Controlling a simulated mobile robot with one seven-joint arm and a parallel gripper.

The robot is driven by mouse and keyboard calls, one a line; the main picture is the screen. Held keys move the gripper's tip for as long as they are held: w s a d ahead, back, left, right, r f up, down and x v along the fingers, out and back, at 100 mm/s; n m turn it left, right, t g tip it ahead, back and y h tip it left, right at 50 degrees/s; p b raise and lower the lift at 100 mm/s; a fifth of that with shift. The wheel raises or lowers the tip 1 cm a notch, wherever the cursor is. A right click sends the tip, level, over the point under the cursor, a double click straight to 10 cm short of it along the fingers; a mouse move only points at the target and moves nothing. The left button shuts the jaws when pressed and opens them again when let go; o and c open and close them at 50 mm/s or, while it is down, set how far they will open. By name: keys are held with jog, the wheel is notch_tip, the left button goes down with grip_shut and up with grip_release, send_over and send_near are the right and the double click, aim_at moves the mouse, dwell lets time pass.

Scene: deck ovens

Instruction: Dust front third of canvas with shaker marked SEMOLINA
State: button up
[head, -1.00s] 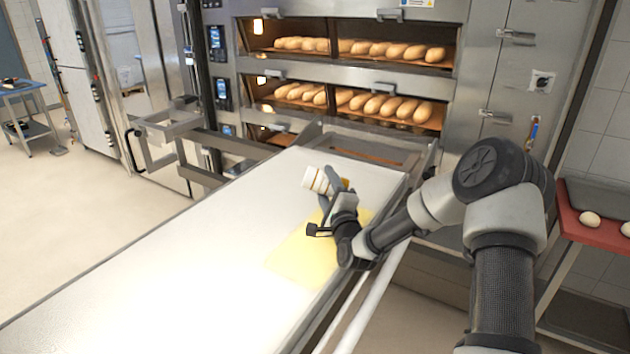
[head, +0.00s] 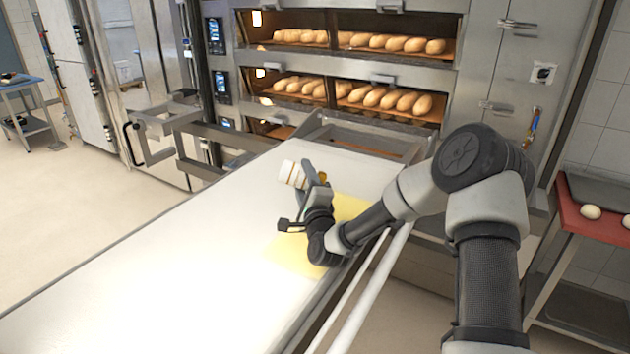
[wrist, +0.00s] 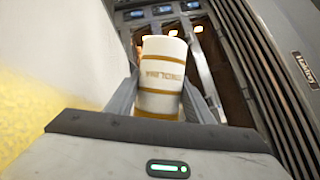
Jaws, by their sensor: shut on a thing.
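A white shaker (head: 293,174) with tan bands is held in my gripper (head: 312,182) above the canvas. In the head view it lies tilted on its side, its tan end to the right. In the wrist view the shaker (wrist: 161,85) stands between my two fingers, with blurred lettering that seems to read SEMOLINA. The long white canvas (head: 150,250) runs from the lower left to the ovens. A yellow dusted patch (head: 350,208) lies on it below and around my gripper, partly hidden by my arm.
Deck ovens with loaves (head: 385,98) stand behind the canvas's far end. A metal frame handle (head: 155,140) stands to its left. A rail (head: 370,280) runs along its right edge. A red tray (head: 590,222) with dough balls is at the right.

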jog(key=s+a+b, duration=0.2)
jog(key=a+b, duration=0.6)
jog(key=a, duration=1.3)
jog(key=s+d+r+n+g+h+p, duration=0.1)
jog(key=d+r+n+g+h+p, duration=0.2)
jog(key=d+n+p, duration=0.3)
jog(key=s+d+r+n+g+h+p, duration=0.2)
jog(key=d+n+p, duration=0.4)
jog(key=n+p, duration=0.4)
jog(key=shift+d+r+n+g+h, duration=0.2)
jog(key=shift+r+n+g+h, duration=0.35)
jog(key=shift+r, duration=0.25)
dwell(0.5)
dwell(0.4)
